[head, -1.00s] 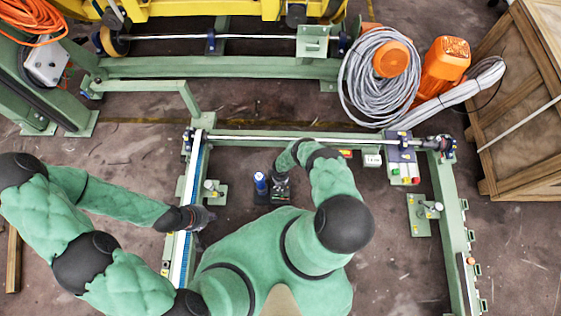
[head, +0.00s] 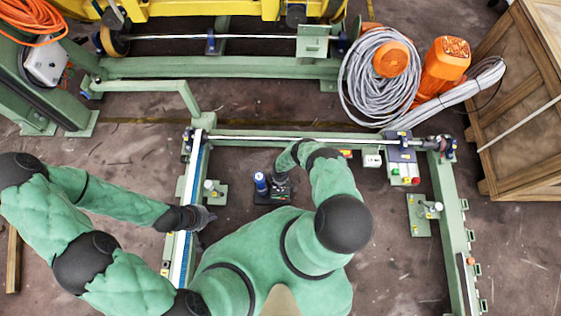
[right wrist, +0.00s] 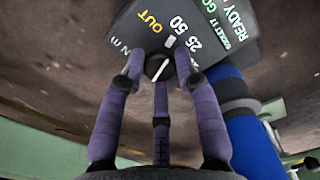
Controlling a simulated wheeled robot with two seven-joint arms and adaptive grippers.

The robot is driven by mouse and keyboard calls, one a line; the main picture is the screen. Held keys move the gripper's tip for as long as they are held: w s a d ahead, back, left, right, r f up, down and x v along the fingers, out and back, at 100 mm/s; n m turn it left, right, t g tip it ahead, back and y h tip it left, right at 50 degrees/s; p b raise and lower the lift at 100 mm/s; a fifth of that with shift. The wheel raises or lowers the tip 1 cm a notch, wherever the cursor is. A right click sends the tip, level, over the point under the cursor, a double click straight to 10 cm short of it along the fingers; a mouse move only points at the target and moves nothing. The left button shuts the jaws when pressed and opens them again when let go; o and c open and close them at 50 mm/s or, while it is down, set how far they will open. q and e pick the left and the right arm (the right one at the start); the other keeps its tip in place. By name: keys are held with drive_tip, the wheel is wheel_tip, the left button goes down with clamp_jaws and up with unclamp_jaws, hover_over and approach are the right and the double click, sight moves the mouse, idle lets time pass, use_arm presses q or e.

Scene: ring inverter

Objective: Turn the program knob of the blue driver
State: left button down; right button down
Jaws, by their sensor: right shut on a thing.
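The blue driver shows in the head view as a small upright blue cylinder (head: 261,183) beside a dark panel (head: 268,198). In the right wrist view its blue body (right wrist: 250,140) lies at the right. The dark panel (right wrist: 190,28) there bears the words OUT, READY and GO and the numbers 50 and 25. A round black knob (right wrist: 158,68) with a white pointer line sits on it. My right gripper (right wrist: 158,75) has its purple fingers around the knob and is shut on it. My left gripper (head: 203,217) is by the left rail, apart from the driver; its finger opening is unclear.
A green frame (head: 290,137) with a rod surrounds the work spot. A control box with coloured buttons (head: 404,172) is at its right corner. Coiled grey cable (head: 375,85), an orange motor (head: 443,66) and a wooden crate (head: 525,110) stand beyond. Bare floor lies inside the frame.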

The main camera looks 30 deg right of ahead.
drive_tip(key=c, duration=0.9)
unclamp_jaws()
drive_tip(key=shift+r, duration=0.1)
wheel_tip(320, 180, up, 12)
idle(0.5)
idle(0.6)
